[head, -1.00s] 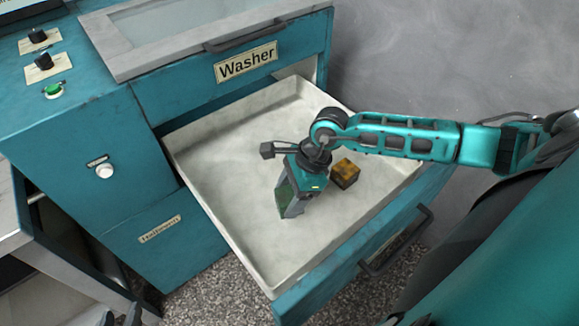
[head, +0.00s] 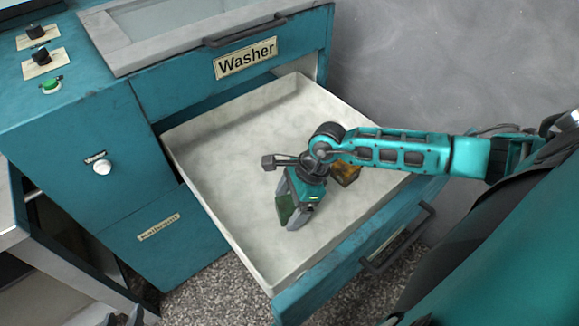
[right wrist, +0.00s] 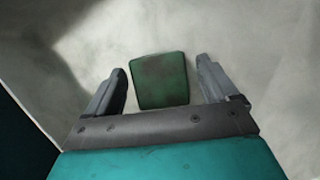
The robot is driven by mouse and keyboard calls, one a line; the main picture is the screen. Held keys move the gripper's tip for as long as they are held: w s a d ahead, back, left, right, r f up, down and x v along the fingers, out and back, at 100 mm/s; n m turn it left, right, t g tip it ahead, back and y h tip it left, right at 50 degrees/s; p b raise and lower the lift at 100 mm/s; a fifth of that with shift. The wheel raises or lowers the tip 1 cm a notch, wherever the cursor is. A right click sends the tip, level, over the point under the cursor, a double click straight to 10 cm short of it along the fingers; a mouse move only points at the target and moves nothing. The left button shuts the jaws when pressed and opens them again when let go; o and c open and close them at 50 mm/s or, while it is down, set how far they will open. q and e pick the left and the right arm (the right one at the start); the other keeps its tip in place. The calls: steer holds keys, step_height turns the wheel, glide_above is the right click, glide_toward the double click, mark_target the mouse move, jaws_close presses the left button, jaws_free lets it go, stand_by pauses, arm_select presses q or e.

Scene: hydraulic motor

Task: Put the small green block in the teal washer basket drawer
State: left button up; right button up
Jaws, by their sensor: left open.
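The teal washer's basket drawer (head: 225,150) is pulled out in the head view, with a pale, empty-looking floor around the gripper. My right gripper (head: 288,208) is inside the drawer, pointing down, with its fingers spread. The small green block (head: 284,209) is between those fingers. In the right wrist view the green block (right wrist: 160,80) has a gap to each finger of the right gripper (right wrist: 162,85). The block appears to be at the drawer floor. My left gripper (head: 122,318) is only partly in view at the bottom edge.
A rusty orange-brown block (head: 345,173) lies in the drawer, partly hidden by my right arm. The drawer handle (head: 398,240) is at its front. A washer cabinet (head: 90,150) with knobs stands at left, and a grey wall (head: 450,60) behind. The drawer's back-left area is clear.

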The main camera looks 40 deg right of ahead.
steer(key=shift+r, duration=0.1)
steer(key=shift+r, duration=0.2)
steer(key=p+v, duration=0.2)
steer(key=v, duration=0.9)
steer(key=shift+r, duration=0.35)
steer(key=shift+d, duration=0.1)
